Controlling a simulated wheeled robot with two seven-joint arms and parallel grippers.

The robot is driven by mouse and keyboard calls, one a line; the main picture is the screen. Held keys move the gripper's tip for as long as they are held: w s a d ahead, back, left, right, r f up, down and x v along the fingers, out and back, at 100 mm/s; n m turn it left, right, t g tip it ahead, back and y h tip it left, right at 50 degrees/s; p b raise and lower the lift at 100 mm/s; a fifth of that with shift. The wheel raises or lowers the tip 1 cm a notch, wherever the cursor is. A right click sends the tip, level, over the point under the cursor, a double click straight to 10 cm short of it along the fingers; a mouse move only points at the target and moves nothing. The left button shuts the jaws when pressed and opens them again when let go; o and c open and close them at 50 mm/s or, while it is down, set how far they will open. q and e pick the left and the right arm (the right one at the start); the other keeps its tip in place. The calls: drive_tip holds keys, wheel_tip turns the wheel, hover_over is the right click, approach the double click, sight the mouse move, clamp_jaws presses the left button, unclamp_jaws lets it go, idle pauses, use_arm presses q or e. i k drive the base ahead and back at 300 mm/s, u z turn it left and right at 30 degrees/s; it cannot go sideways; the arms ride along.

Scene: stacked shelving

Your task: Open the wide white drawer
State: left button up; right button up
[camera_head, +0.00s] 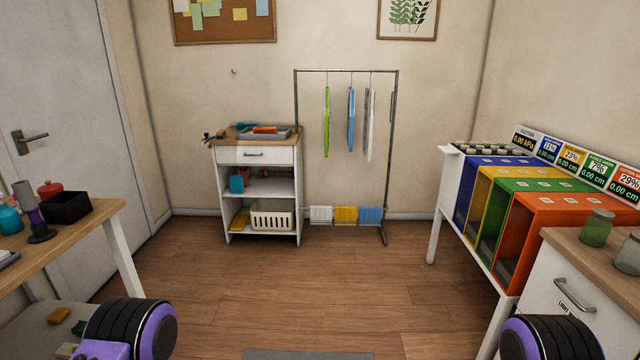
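A white drawer front (277,154) with a small metal handle (253,154) sits under the wooden top of the shelf unit by the back wall. It looks shut. A second white front (545,286) with a larger metal bar handle (574,296) and a partly readable label is at the right, below a wooden counter. It also looks shut, and its right part runs out of view. I cannot tell from the picture which is the wide drawer. Parts of my two arms show at the bottom edge, but neither gripper is in view.
A wooden table (88,222) is at the left. Coloured bins (549,240) on a white stand fill the right side. A clothes rack (388,160) stands beside the shelf unit (226,202). Jars (596,228) stand on the right counter. The middle floor is clear.

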sight(224, 153)
drive_tip(key=u, duration=0.05)
drive_tip(key=i, duration=2.6)
drive_tip(key=u, duration=0.45)
drive_tip(key=i, duration=2.3)
drive_tip(key=u, duration=0.2)
